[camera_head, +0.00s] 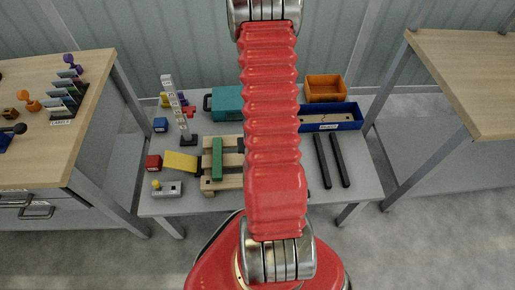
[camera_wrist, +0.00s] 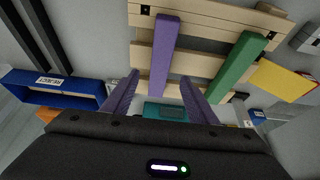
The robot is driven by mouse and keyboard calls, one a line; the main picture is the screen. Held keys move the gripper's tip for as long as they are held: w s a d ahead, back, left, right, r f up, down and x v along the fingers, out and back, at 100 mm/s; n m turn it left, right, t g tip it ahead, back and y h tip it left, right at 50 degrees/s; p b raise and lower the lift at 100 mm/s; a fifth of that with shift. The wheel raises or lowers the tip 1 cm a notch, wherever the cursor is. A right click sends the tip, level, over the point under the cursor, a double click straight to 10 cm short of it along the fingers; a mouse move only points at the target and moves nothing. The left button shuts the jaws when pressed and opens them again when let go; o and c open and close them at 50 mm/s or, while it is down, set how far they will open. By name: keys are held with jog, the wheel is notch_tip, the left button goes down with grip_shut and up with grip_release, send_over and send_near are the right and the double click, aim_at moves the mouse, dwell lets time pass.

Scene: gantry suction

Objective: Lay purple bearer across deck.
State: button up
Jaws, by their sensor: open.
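The wooden slatted deck (camera_head: 234,183) lies on the grey table, partly hidden by my arm in the head view. In the wrist view the deck (camera_wrist: 199,32) fills the upper middle. The purple bearer (camera_wrist: 164,57) appears to lie across its slats, roughly parallel to a green bearer (camera_wrist: 236,70). The green bearer also shows in the head view (camera_head: 217,159), where the purple one is hidden behind my arm. My gripper (camera_wrist: 160,84) is open, its two fingers spread to either side of the purple bearer's near end, with a gap on both sides.
A blue tray (camera_head: 349,126), two black bars (camera_head: 322,161) and an orange bin (camera_head: 325,87) are right of my arm. A teal case (camera_head: 227,103), yellow block (camera_head: 180,162), red block (camera_head: 153,162) and upright white post (camera_head: 173,99) are left. Wooden-topped benches flank the table.

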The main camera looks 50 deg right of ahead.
jog(key=v, duration=0.6)
dwell(0.5)
jog(key=shift+s+a, duration=0.1)
dwell(0.6)
jog(key=s+a+g+y, duration=0.2)
jog(key=s+a+y, duration=0.1)
jog(key=a, duration=0.2)
jog(key=w+a+r+n+t, duration=0.1)
jog(key=a+r+n, duration=0.2)
jog(key=a+r, duration=0.5)
jog(key=w+a+r+n+t, duration=0.1)
jog(key=a+r+n+t, duration=0.1)
jog(key=a+r, duration=0.6)
jog(key=a+r+n+t, duration=0.1)
jog(key=a+r+n, duration=0.3)
jog(key=r, duration=1.4)
jog(key=a, duration=0.4)
jog(key=shift+w+r+n+t, duration=0.25)
jog(key=shift+w+n+t, duration=0.05)
jog(key=shift+w+t, duration=0.1)
